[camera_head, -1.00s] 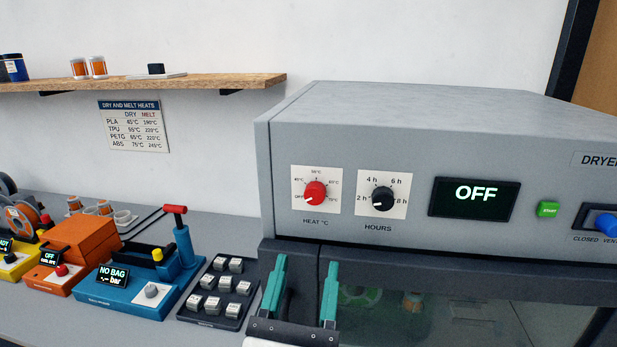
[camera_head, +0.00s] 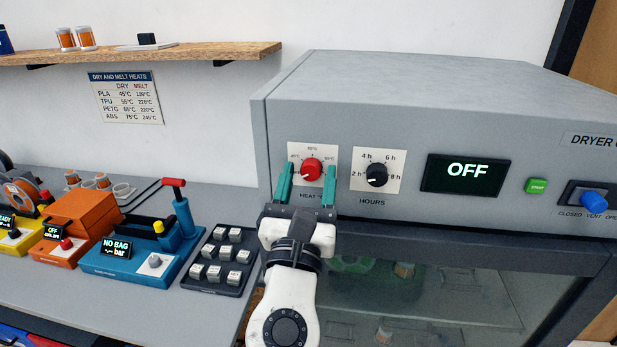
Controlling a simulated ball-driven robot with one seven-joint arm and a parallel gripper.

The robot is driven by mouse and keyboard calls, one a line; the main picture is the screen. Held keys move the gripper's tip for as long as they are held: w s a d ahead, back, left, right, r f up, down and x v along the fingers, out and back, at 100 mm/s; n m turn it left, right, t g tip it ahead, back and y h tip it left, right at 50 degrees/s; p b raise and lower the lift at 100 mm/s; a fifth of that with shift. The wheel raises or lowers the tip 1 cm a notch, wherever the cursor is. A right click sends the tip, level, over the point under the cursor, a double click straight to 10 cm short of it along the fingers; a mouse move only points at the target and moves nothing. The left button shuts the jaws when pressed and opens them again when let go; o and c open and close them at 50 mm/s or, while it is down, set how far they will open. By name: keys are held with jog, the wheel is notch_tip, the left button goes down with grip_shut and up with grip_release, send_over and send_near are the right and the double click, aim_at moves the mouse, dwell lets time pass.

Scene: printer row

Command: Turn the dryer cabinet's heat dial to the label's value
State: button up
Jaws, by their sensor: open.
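The dryer cabinet (camera_head: 420,95) is a grey box at the right, with a glass door below its control panel. Its red heat dial (camera_head: 311,170) sits on a white scale plate at the panel's left. The dial's white pointer mark points to the lower left, near the scale's low end, which is partly hidden. My gripper (camera_head: 306,185) is open, with its teal fingers on either side of the plate's lower part, just below and around the dial. I cannot tell if they touch it. The heats label (camera_head: 126,97) on the wall lists PLA, TPU, PETG and ABS values.
The black hours dial (camera_head: 376,175) is close to the right of my gripper. The display (camera_head: 465,175) reads OFF, beside a green start button (camera_head: 537,186) and a blue vent slider (camera_head: 594,201). A blue sealer (camera_head: 140,255) and a key block (camera_head: 220,260) stand at the left.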

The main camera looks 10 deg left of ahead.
jog(key=shift+c, duration=0.3)
jog(key=c, duration=0.9)
jog(key=shift+c, duration=0.2)
